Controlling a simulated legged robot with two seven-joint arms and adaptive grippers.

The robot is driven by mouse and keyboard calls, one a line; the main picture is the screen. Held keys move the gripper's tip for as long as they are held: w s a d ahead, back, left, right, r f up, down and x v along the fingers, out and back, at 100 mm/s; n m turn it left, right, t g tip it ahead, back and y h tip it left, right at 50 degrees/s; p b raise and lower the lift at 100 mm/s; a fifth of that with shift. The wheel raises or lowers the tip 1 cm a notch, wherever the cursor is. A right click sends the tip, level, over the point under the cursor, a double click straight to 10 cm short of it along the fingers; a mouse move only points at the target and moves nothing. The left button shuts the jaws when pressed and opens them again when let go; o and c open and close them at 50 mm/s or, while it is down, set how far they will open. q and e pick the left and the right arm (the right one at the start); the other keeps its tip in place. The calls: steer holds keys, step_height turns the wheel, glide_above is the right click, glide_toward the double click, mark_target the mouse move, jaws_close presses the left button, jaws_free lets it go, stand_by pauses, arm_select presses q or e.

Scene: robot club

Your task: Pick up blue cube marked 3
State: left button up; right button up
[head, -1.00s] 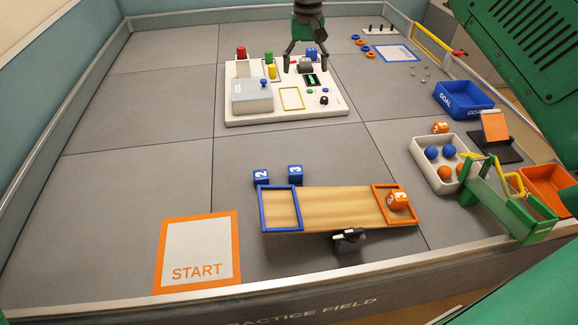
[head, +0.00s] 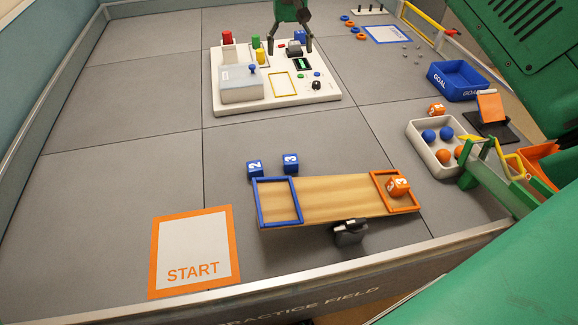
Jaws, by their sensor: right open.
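The blue cube marked 3 (head: 290,163) sits on the grey floor just behind the blue-framed end of the wooden seesaw plank. A blue cube marked 2 (head: 255,168) stands just left of it, with a small gap. My right gripper (head: 290,49) comes down from the top edge with its two dark fingers spread and nothing between them. It appears over the back of the white control board, well behind and above the cube. My left gripper is not in view.
The seesaw plank (head: 335,198) bears an orange cube (head: 397,187) at its right end. The white board (head: 270,103) carries buttons and pegs. A white tray of balls (head: 426,153) and a blue goal bin (head: 457,83) stand right. Floor between board and cubes is clear.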

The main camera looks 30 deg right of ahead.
step_height(320, 180, down, 9)
steer(key=d+b, duration=0.1)
steer(key=b, duration=3)
glide_above(291, 157)
step_height(291, 157, down, 23)
step_height(291, 157, down, 9)
steer(key=b, duration=0.2)
steer(key=shift+a+r+b, duration=0.1)
steer(key=shift+r+b, duration=0.05)
steer(key=shift+b, duration=0.2)
steer(key=f, duration=0.1)
steer(key=f+b, duration=0.1)
steer(key=f, duration=0.1)
steer(key=f+b, duration=0.1)
steer(key=f, duration=0.1)
steer(key=shift+s+a+f, duration=0.15)
steer(key=shift+s+f, duration=0.05)
steer(key=shift+s, duration=0.05)
steer(key=shift+r, duration=0.15)
steer(key=c, duration=1.3)
